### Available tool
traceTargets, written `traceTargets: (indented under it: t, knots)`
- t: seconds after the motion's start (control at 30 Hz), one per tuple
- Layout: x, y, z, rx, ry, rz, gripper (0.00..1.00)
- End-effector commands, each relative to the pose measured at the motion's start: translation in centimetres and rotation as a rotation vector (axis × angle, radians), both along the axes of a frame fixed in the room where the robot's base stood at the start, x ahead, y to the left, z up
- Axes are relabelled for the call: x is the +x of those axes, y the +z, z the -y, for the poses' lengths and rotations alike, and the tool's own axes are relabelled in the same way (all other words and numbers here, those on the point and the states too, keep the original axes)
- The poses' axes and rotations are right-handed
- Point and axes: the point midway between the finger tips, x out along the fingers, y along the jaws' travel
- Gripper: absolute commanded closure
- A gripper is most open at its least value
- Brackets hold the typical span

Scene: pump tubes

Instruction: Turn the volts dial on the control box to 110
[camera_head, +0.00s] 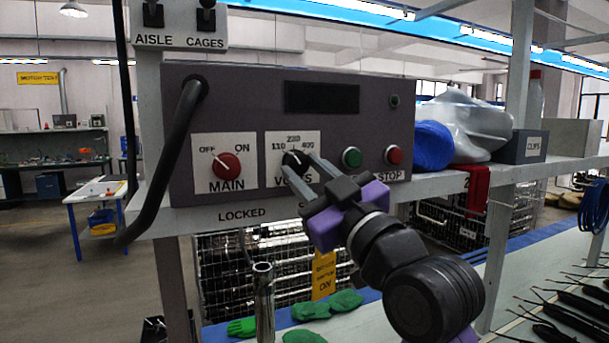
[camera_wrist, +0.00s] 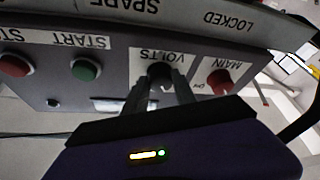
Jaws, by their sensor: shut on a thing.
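The control box (camera_head: 250,100) is a grey box on a shelf. In the wrist view the volts dial (camera_wrist: 159,74) sits between the two fingertips, seen upside down. The fingers partly hide the dial and the VOLTS label, and I cannot tell which mark its pointer faces.
The red MAIN knob (camera_head: 226,166) is just left of the dial. The green START button (camera_head: 352,157) and red STOP button (camera_head: 393,155) are to its right. A black cable (camera_head: 165,165) hangs at the box's left. A blue roll (camera_head: 431,145) lies right of the box.

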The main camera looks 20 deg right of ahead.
Motion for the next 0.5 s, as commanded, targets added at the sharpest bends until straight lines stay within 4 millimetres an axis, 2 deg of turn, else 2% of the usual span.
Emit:
traceTargets:
  t: [0.2, 0.5]
  knots:
    - [-0.02, 0.0, 0.23, -0.123, -0.002, 0.001, 1.0]
    - [0.0, 0.07, 0.17, -0.198, 0.0, 0.0, 1.0]
